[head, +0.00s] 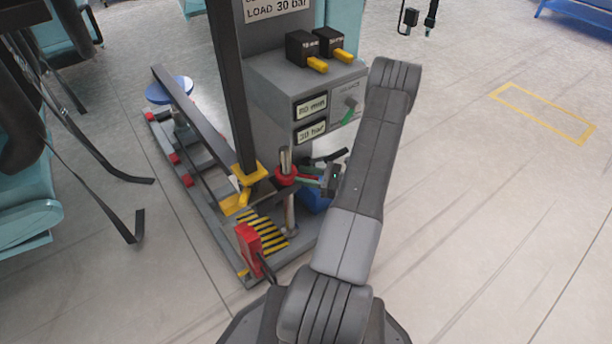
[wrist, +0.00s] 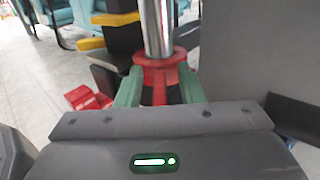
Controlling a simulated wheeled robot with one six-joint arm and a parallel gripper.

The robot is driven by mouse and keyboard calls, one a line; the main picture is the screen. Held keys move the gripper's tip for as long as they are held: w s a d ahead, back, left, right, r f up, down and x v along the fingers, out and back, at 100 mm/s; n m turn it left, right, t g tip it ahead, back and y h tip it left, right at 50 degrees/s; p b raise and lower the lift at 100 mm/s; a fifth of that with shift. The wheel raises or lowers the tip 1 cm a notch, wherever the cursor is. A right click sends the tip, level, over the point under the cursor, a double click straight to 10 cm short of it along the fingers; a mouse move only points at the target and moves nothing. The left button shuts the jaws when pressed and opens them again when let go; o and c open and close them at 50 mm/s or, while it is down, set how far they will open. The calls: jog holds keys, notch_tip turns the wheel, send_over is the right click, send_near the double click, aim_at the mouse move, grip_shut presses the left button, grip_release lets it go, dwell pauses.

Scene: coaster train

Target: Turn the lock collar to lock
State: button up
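The red lock collar (head: 286,177) sits around an upright metal rod (head: 289,215) at the front of the grey machine. In the wrist view the collar (wrist: 165,68) rings the shiny rod (wrist: 156,25), and a red lug points down toward me. My gripper (head: 312,175) reaches the collar from the right. In the wrist view its green fingers (wrist: 160,90) stand apart on either side of the lug, with narrow gaps showing beside it. The fingertips are close to the collar's rim; I cannot tell whether they touch it.
A grey control box (head: 310,95) with yellow levers and two display plates stands above the collar. A dark post with a yellow foot (head: 249,175) is just left. A red block (head: 249,248) stands by the striped plate (head: 262,231). Open floor lies to the right.

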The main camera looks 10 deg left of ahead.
jog(key=shift+d, duration=0.15)
jog(key=s+d+p, duration=0.1)
jog(key=d+p, duration=0.2)
jog(key=d, duration=1)
jog(key=shift+s+d, duration=0.25)
